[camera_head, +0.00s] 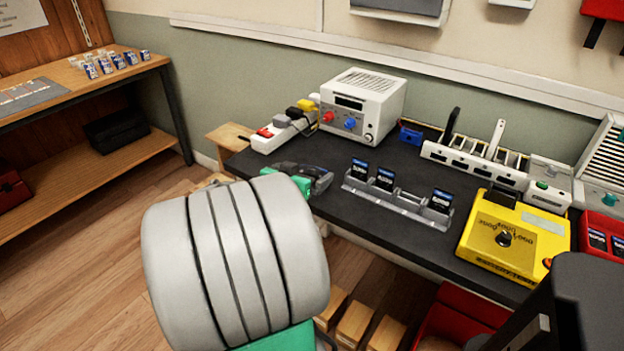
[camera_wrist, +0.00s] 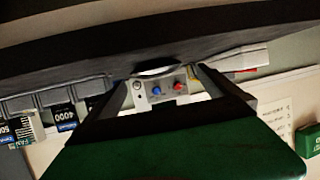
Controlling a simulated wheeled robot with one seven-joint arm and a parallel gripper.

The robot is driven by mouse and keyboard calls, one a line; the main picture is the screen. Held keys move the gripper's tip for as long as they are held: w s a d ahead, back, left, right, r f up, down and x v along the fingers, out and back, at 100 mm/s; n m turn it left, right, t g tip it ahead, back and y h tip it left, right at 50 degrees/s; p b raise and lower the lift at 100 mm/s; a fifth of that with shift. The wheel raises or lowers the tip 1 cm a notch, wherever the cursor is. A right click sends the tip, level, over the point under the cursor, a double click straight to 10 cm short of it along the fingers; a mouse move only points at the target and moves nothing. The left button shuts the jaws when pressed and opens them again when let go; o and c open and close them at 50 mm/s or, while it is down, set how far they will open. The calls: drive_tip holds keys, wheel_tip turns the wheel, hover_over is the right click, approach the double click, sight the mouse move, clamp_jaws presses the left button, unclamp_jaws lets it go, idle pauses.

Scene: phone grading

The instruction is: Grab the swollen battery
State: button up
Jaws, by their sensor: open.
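Dark batteries with blue tops stand in a clear rack on the black bench: a left one (camera_head: 358,171), a middle one (camera_head: 384,180) and a right one (camera_head: 440,202). More batteries (camera_head: 597,240) lie in a red bin at the right. I cannot tell which battery is swollen. My gripper (camera_head: 318,179) is at the bench's left part, left of the rack and apart from it, partly hidden by my grey arm. In the wrist view its jaws (camera_wrist: 166,82) are open with nothing held; batteries (camera_wrist: 66,116) show at the left.
A yellow tester box (camera_head: 513,238) stands right of the rack. A white power supply (camera_head: 362,104) with red and blue knobs stands behind. A white slotted unit (camera_head: 472,163) is at the back right. A power strip (camera_head: 282,130) lies at the left. Bare bench surrounds the rack's front.

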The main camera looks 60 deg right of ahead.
sight(311, 170)
drive_tip(key=x, duration=0.4)
drive_tip(key=shift+s+d+f, duration=0.1)
drive_tip(key=shift+s+d, duration=0.1)
drive_tip(key=shift+d, duration=0.1)
drive_tip(key=c, duration=1.4)
